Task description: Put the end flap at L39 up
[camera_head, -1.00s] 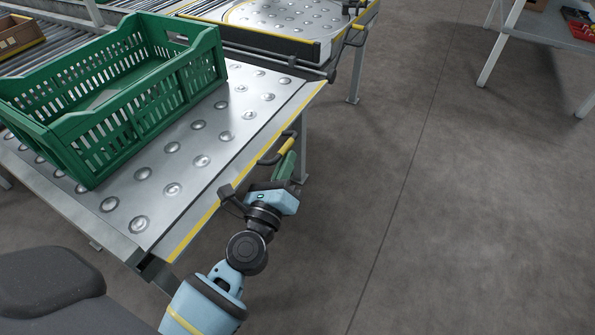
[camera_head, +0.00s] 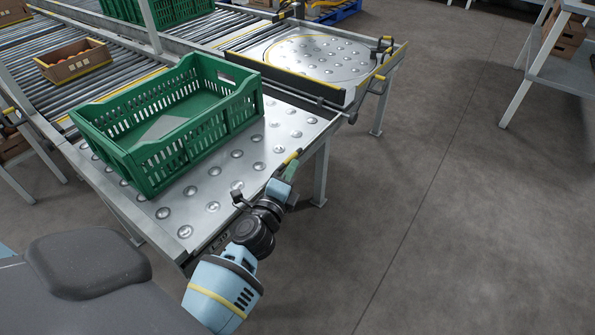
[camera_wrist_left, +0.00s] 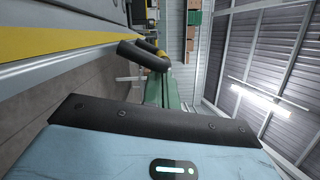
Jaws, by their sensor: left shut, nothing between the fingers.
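The end flap is on the right edge of the near ball table (camera_head: 205,185). Its handle, with a yellow grip (camera_head: 292,157), sticks out there. The flap's angle cannot be told, as my arm covers part of that edge. My left gripper (camera_head: 290,170) is shut and empty, its green fingers close by the handle; contact is unclear. In the left wrist view a dark handle bar (camera_wrist_left: 143,55) lies beside the green fingers (camera_wrist_left: 160,90), near a yellow-striped edge (camera_wrist_left: 65,45). My right gripper is out of view.
A green crate (camera_head: 168,150) stands on the near table. A second table (camera_head: 300,55) behind has a yellow-edged flap (camera_head: 380,72) at its right end. Roller conveyors (camera_head: 100,90) run at left.

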